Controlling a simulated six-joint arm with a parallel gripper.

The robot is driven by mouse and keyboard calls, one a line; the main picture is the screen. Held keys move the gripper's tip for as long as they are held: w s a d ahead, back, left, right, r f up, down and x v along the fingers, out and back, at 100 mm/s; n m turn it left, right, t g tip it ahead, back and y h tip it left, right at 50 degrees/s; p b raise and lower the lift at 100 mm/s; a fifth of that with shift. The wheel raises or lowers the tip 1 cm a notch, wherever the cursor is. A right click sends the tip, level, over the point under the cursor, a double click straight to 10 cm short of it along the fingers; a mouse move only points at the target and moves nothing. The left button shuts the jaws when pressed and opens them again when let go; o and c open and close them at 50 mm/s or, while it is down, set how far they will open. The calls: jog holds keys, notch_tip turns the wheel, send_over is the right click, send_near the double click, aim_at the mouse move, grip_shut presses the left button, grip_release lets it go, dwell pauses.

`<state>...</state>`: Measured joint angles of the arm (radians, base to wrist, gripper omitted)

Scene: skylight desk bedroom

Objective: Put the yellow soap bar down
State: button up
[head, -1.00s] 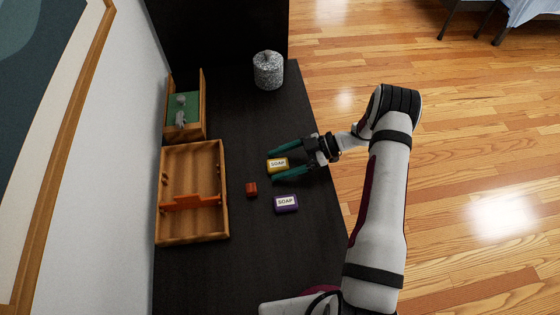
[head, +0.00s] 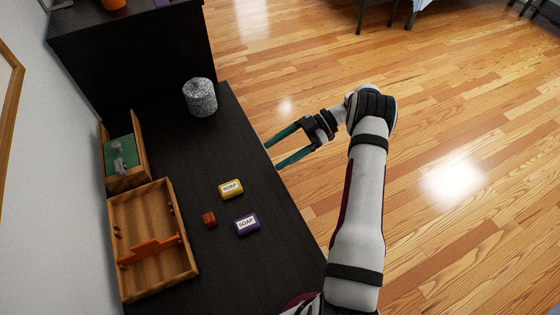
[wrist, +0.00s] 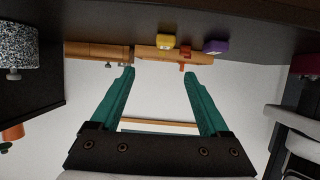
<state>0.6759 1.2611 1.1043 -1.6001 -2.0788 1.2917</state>
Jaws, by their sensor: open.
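The yellow soap bar (head: 231,188) lies label up on the dark desk (head: 190,155), between the wooden tray and the desk's right edge. In the wrist view the yellow soap bar (wrist: 165,42) shows beyond the fingertips, near the top. My gripper (head: 270,157) is open and empty, with teal fingers apart near the desk's right edge. It is clear of the soap. In the wrist view my gripper (wrist: 158,72) also has nothing between its fingers.
A purple soap bar (head: 247,224) and a small red-brown block (head: 209,219) lie close to the yellow soap. A wooden tray (head: 189,265) with an orange divider, a green-lined wooden box (head: 140,150) and a speckled lidded jar (head: 201,98) stand around.

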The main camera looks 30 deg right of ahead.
jog(key=w+a+r+m+t+h, duration=0.2)
jog(key=w+r+m+t, duration=0.2)
jog(key=w+r+t, duration=0.55)
jog(key=w+d+r+m+t+h, duration=0.2)
jog(key=w+r+m+h, duration=0.25)
jog(key=r, duration=0.25)
jog(key=w+d+r+m+t+h, duration=0.1)
jog(key=w+r+m+t+h, duration=0.1)
jog(key=w+r+m+h, duration=0.45)
jog(key=s+a+f+m+g, duration=0.1)
jog(key=s+a+m+g, duration=0.1)
jog(key=s, duration=1)
jog(key=s+a+f+m+g+h, duration=0.1)
jog(key=s+g, duration=0.4)
jog(key=s, duration=0.7)
jog(key=s+a+f+m+g, duration=0.3)
jog(key=s+a+m+g, duration=0.1)
jog(key=s, duration=0.9)
jog(key=shift+a+m+h, duration=0.3)
jog(key=shift+a+m, duration=0.1)
jog(key=shift+a, duration=0.4)
jog(key=shift+o, duration=0.5)
jog(key=s+a+f+g+y, duration=0.2)
jog(key=s+a, duration=0.5)
jog(key=s, duration=0.4)
jog(key=shift+s+a+m+g+y, duration=0.2)
jog(key=shift+m+g+y, duration=0.1)
jog(key=shift+g+y, duration=0.25)
jog(key=shift+d, duration=0.1)
